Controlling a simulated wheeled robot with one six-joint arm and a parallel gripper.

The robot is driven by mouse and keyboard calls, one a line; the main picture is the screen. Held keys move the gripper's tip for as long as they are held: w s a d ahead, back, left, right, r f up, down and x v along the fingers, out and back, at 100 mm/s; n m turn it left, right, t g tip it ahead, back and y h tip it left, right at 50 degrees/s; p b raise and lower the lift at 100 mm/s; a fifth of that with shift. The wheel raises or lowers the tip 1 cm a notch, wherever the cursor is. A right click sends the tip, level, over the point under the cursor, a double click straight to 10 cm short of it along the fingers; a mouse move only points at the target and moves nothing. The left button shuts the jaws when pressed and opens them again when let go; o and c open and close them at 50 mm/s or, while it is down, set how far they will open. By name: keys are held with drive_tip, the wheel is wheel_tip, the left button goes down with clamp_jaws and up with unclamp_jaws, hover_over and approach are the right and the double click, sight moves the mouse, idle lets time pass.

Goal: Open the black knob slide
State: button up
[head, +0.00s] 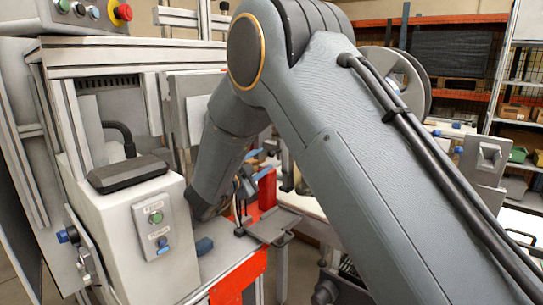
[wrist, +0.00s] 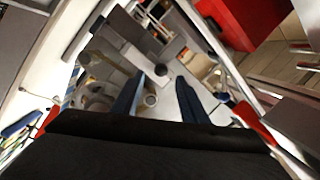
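My gripper (wrist: 160,80) shows in the wrist view as two dark blue fingers with a clear gap between them. It is open, and I see nothing held in it. A small dark round knob (wrist: 160,69) shows in line with the gap, near the fingertips; I cannot tell whether they touch it. It looks like the black knob of the slide, but the slide itself is hard to make out. In the head view my gripper (head: 250,168) is partly hidden behind my arm, beside red parts on the machine bench, and the knob cannot be made out clearly.
A white control box (head: 150,235) with green and blue buttons stands left of my arm. A red block (head: 267,188) is close to my gripper; a red block (wrist: 235,20) also shows in the wrist view. A grey plate (head: 272,226) sits low in front. A large reel (head: 400,75) stands behind.

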sight(269, 156)
drive_tip(key=p+x, duration=0.1)
drive_tip(key=x, duration=0.6)
drive_tip(key=shift+w+a+p, duration=0.1)
drive_tip(key=shift+w+p, duration=0.1)
drive_tip(key=shift+p, duration=0.1)
clamp_jaws()
